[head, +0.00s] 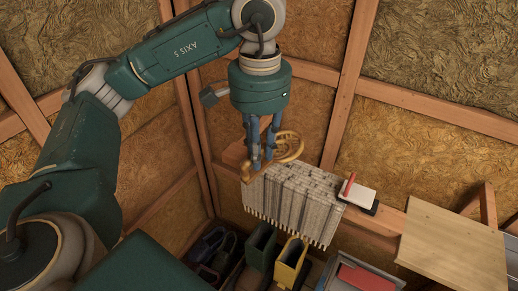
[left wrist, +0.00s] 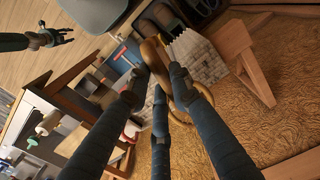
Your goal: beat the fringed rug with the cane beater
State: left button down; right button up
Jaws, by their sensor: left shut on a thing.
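The grey, ribbed rug (head: 292,205) with a pale fringe hangs folded over a wooden rail in the head view. It also shows in the left wrist view (left wrist: 207,62), partly behind the fingers. My left gripper (head: 262,158) points down at the rug's upper left and is shut on the tan cane beater (head: 290,147). The beater's looped head lies close above the rug's top edge; I cannot tell whether they touch. The beater also shows between the fingers in the left wrist view (left wrist: 155,58). My right gripper (left wrist: 55,38) is small at upper left there, with fingers spread and empty.
A white block with a red item (head: 357,193) sits on the rail right of the rug. A plywood board (head: 455,248) stands out at the right. Boots (head: 290,262) and a grey tray with a red item (head: 362,277) are below. Insulated walls close in behind.

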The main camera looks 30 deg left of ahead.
aim_at(259, 174)
pick_arm(q)
notch_tip(259, 174, down, 7)
jog(key=b, duration=0.5)
jog(key=shift+s+r+b, duration=0.1)
jog(key=shift+r+b, duration=0.05)
jog(key=shift+b, duration=0.2)
notch_tip(259, 174, up, 7)
jog(key=p, duration=0.7)
jog(key=shift+r, duration=0.2)
jog(key=shift+f, duration=0.25)
